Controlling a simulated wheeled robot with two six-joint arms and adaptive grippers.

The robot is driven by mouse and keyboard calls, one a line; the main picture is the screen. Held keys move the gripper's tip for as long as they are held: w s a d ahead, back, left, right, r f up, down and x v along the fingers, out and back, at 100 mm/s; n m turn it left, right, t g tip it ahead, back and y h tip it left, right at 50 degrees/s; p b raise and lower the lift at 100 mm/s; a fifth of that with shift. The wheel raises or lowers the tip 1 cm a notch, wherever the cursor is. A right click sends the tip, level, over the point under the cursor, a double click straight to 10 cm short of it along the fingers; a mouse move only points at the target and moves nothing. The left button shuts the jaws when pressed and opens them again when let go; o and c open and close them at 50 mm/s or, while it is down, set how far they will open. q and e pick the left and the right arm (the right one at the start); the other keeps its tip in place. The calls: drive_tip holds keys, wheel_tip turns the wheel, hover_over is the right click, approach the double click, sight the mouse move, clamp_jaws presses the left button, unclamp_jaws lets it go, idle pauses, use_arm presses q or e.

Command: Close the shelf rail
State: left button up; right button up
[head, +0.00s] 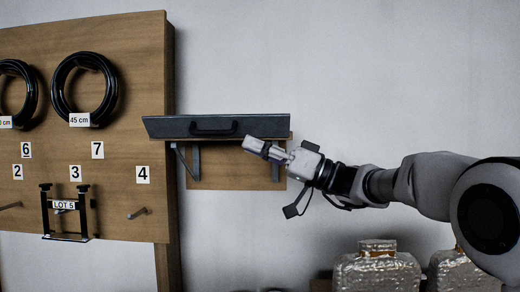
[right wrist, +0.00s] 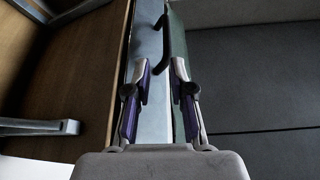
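The shelf rail (head: 170,127) is a long dark grey front with a black handle (head: 214,131), beside the wooden wall panel in the head view. The right wrist view shows a handle (right wrist: 157,48) beyond my fingertips. It also shows a light grey strip (right wrist: 148,100) and a dark green edge running between my fingers. My right gripper (head: 254,148) is at the lower right of the rail, with its fingers pointing left. In the right wrist view its two fingers (right wrist: 160,75) are apart. I cannot tell whether they touch the rail. My left gripper is not in view.
A wooden board (head: 235,172) with metal brackets sits below the rail. The wall panel (head: 120,200) at left carries coiled black hoses (head: 108,88), pegs and a black LOT 5 holder (head: 66,222). Shiny metallic containers (head: 377,270) stand at lower right. The wall above is clear.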

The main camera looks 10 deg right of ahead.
sight(216, 133)
drive_tip(key=p+x, duration=0.1)
drive_tip(key=x, duration=0.1)
drive_tip(key=p+x, duration=0.1)
drive_tip(key=x, duration=0.2)
drive_tip(key=s+p+x, duration=0.1)
drive_tip(key=p+x, duration=0.1)
drive_tip(key=shift+w+a+r, duration=0.1)
drive_tip(key=shift+a+r, duration=0.2)
drive_tip(key=shift+w+a+r+p, duration=0.1)
drive_tip(key=shift+w+a+p, duration=0.05)
drive_tip(key=shift+a+p, duration=0.15)
drive_tip(key=shift+a, duration=0.3)
clamp_jaws()
